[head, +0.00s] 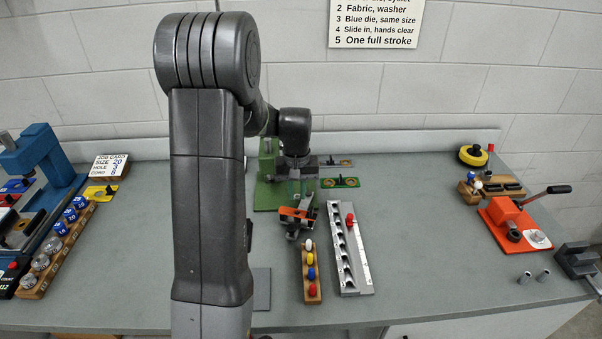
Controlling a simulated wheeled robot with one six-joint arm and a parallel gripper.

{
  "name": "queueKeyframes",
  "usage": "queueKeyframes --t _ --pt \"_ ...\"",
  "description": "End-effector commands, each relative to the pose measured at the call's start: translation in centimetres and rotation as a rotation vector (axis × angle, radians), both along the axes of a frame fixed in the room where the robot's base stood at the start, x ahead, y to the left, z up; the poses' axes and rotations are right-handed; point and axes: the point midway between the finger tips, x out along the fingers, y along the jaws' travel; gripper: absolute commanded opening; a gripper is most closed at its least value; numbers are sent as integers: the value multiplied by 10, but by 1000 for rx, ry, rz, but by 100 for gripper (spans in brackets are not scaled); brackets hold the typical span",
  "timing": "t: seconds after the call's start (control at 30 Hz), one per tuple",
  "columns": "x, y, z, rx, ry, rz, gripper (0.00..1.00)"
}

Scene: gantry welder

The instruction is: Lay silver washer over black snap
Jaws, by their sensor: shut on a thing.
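I cannot clearly pick out the silver washer. Small black pieces stand on a green strip (349,182), on a grey strip (326,162) behind it, and on a yellow plate (110,188) at the left. I cannot tell which is the black snap.
The slotted rail (362,270) carries a red knob. The wooden strip (309,296) holds white, yellow, blue and red knobs. A green press (266,160) stands behind my gripper, a blue press (45,160) at left, an orange press (505,218) at right.

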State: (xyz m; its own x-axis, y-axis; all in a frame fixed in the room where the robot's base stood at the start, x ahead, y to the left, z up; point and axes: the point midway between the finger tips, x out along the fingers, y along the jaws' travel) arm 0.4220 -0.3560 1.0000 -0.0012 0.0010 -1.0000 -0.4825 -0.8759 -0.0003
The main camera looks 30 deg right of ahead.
Motion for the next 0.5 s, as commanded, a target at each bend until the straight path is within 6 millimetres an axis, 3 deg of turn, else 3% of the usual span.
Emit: queueKeyframes --t 0.27,0.5 --pt "0 0 -7 0 1 0 0" --pt "0 0 -27 0 1 0 0"
